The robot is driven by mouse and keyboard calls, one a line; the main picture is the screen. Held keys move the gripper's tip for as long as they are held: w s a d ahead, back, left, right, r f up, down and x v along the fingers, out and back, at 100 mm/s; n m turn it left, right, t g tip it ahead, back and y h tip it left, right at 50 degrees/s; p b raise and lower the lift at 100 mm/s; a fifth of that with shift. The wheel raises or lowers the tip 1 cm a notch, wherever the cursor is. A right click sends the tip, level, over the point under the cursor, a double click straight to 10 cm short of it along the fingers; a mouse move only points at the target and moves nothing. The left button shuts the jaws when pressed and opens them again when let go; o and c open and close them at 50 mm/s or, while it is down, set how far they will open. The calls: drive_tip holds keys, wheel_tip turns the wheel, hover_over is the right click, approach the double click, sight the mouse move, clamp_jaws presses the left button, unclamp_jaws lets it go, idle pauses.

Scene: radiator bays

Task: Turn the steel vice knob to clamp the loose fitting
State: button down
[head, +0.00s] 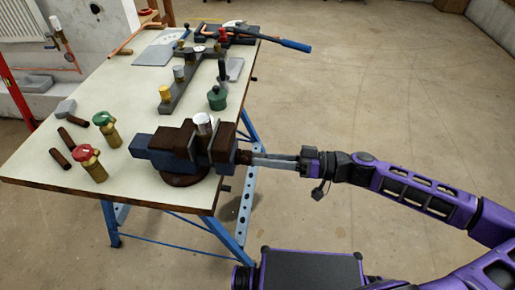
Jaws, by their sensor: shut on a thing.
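A blue and brown bench vice (168,158) stands at the front right corner of the workbench. A silver-topped fitting (203,124) stands upright between its jaws. Whether the jaws press on it cannot be told. The vice knob (243,157) sticks out from the vice's right side, dark and small, partly hidden by my fingers. My gripper (254,160) reaches in from the right, level, past the table edge. Its long grey fingers are shut on the knob.
On the workbench (105,80), valves with a red handle (88,160) and a green handle (106,128) stand left of the vice. A green-topped piece (217,97) and a dark manifold bar (190,82) lie behind. A blue-handled tool (283,42) overhangs the right edge. The floor at right is clear.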

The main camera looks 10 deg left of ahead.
drive_tip(key=m+p, duration=0.4)
drive_tip(key=m, duration=1.7)
drive_tip(key=shift+f+m, duration=0.1)
drive_tip(key=shift+m, duration=0.3)
drive_tip(key=c, duration=0.7)
unclamp_jaws()
drive_tip(key=shift+d, duration=0.1)
drive_tip(key=shift+d, duration=0.1)
drive_tip(key=shift+s+d, duration=0.1)
drive_tip(key=shift+d, duration=3.25)
